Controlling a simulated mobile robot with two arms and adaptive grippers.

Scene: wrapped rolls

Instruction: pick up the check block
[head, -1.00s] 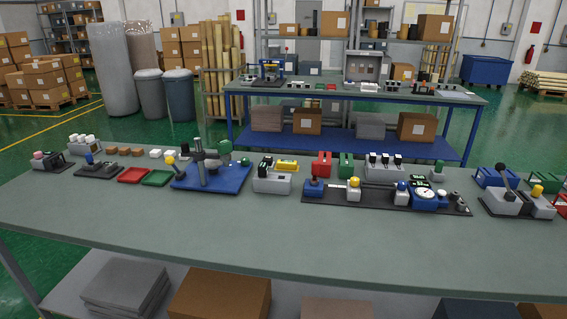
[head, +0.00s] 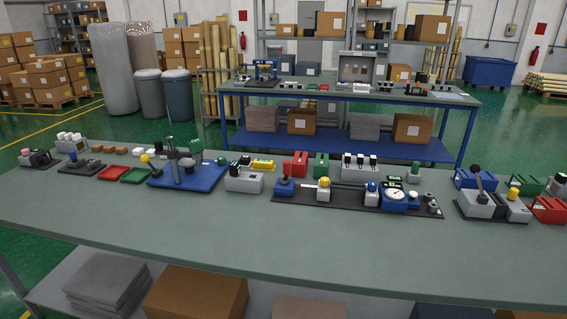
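I cannot tell for sure which item is the check block. Neither of my grippers is in view.
A red tray (head: 114,173) and a green tray (head: 138,175) lie left of the blue base. Red, green and blue boxes line the table's back and right. The front strip of the table is clear. A second bench (head: 345,93) stands behind.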

